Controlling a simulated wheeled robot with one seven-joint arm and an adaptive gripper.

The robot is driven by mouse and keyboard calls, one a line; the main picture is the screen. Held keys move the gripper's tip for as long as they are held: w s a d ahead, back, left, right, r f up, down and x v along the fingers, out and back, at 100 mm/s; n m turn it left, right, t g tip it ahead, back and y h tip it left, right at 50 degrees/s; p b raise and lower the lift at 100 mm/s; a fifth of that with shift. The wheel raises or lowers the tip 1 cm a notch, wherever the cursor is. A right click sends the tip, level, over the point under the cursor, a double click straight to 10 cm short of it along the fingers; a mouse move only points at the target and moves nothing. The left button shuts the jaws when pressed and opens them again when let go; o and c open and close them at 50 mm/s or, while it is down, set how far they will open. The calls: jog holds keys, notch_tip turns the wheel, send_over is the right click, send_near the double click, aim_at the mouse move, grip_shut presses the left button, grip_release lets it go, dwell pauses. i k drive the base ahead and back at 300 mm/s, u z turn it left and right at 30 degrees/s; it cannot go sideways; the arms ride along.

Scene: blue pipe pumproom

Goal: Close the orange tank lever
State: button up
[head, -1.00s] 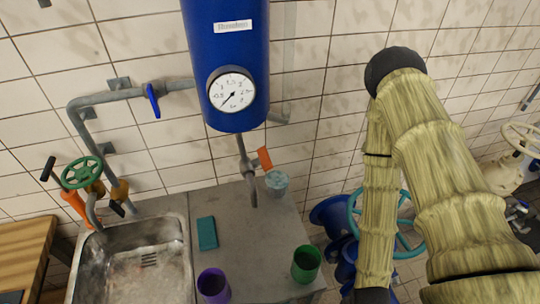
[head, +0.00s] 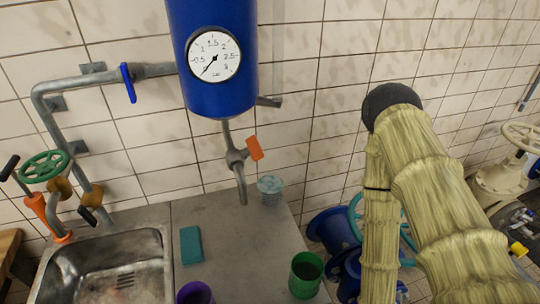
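The orange tank lever (head: 254,148) sits on the grey valve and spout (head: 238,165) below the blue tank (head: 212,60). It is a short flat handle on the right side of the valve, tilted from the upright. The tank has a round dial gauge (head: 213,55) on its front. My arm, in a pale yellow sleeve, is folded at the right of the view. My gripper is out of the picture, so its state does not show. Nothing touches the lever.
Below the spout, a grey counter (head: 225,235) holds a pale blue cup (head: 270,189), a teal sponge (head: 191,245), a green cup (head: 305,274) and a purple cup (head: 195,293). A metal sink (head: 105,270) is at left. A blue-handled pipe valve (head: 128,83) is left of the tank.

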aim_at(254, 148)
jog(key=z, duration=0.35)
jog(key=k, duration=0.95)
jog(key=u, duration=0.3)
